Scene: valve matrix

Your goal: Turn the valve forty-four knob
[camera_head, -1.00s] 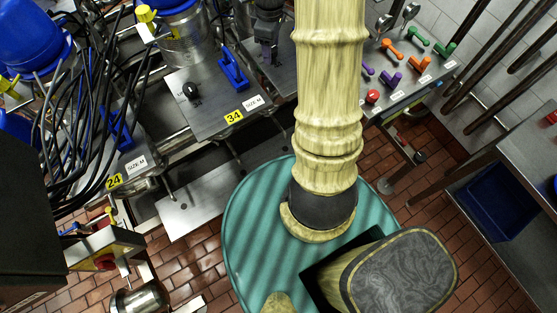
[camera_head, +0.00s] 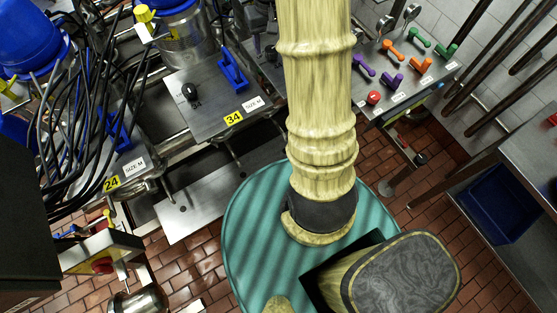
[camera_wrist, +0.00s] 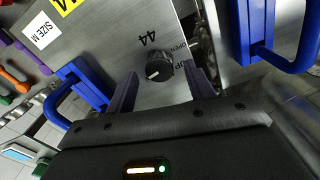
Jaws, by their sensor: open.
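The valve forty-four knob (camera_wrist: 159,66) is a small dark round knob with a white pointer line. It sits on a grey metal panel (camera_wrist: 105,45) marked "44", with "OPEN" lettering beside it, in the wrist view. My gripper (camera_wrist: 162,85) is open, its two dark fingers apart and pointing toward the panel. The knob lies between and slightly beyond the fingertips in the picture. I cannot tell whether either finger touches it. In the head view my arm hides this panel and the gripper.
Blue handles stand left (camera_wrist: 78,95) and right (camera_wrist: 262,35) of the knob in the wrist view. In the head view, panel 34 (camera_head: 208,105) with its own black knob is at left of my arm.

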